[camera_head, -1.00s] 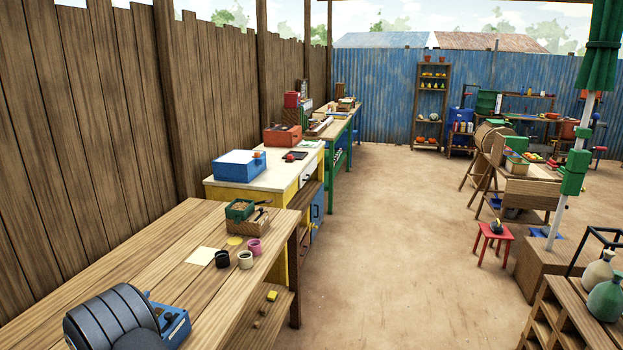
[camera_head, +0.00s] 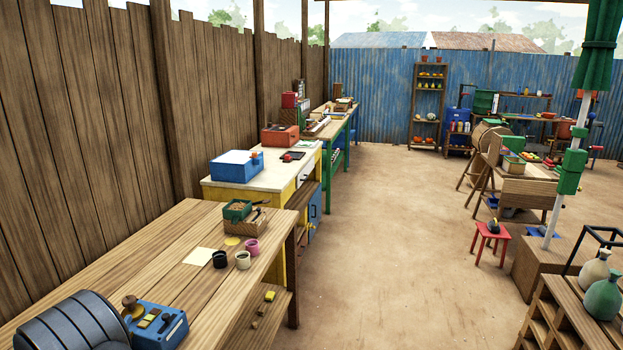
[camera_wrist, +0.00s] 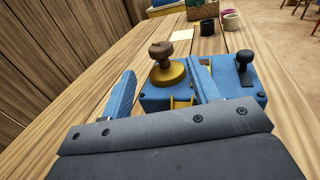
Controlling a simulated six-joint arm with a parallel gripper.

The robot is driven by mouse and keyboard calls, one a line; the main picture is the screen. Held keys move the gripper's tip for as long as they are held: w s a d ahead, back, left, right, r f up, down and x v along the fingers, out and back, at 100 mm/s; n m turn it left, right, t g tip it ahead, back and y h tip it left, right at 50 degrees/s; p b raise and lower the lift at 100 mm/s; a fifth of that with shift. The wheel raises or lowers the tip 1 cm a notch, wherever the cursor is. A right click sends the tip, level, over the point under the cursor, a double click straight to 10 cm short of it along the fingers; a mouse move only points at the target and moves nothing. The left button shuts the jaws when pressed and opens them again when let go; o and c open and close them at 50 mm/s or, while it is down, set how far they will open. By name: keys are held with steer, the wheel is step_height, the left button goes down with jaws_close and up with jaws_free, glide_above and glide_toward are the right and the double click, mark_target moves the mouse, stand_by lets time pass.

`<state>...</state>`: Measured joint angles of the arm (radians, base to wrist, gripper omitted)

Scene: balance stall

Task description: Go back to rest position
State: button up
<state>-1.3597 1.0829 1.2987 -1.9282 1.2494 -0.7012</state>
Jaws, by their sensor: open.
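My gripper (camera_wrist: 164,70) is open in the wrist view, with a blue finger on the left and a blue-grey finger on the right. Nothing is held between the fingers. Beyond them stands a blue box (camera_wrist: 240,82) with a black knob. A brass piece with a brown knob (camera_wrist: 166,66) sits at the box's left end, apart from the fingers as far as I can tell. In the head view the blue box (camera_head: 166,325) and the brown knob (camera_head: 131,304) are at the lower left. My gripper's fingers do not show there; my dark grey arm part is beside the box.
The wooden bench (camera_head: 150,250) is mostly clear. It carries a pale sheet (camera_head: 199,256), a black cup (camera_head: 220,259), a cream cup (camera_head: 243,260), a pink cup (camera_head: 252,247) and a green tray (camera_head: 238,210). A plank fence (camera_head: 90,130) runs along the left.

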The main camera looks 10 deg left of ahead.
mark_target(129, 304)
steer(key=v, duration=0.8)
steer(key=x, duration=1.7)
steer(key=shift+w, duration=0.15)
steer(key=shift+n+y, duration=0.5)
steer(key=shift+y, duration=0.3)
steer(key=shift+n+g+y, duration=1.5)
steer(key=shift+n+y, duration=0.2)
steer(key=shift+y, duration=0.6)
steer(key=shift+s+d+y, duration=0.15)
steer(key=shift+s+y, duration=0.1)
steer(key=shift+y, duration=0.05)
steer(key=r+v, duration=0.1)
steer(key=v, duration=1.4)
steer(key=shift+d+r+t+h, duration=0.25)
steer(key=shift+t+h, duration=0.05)
steer(key=shift+h, duration=0.1)
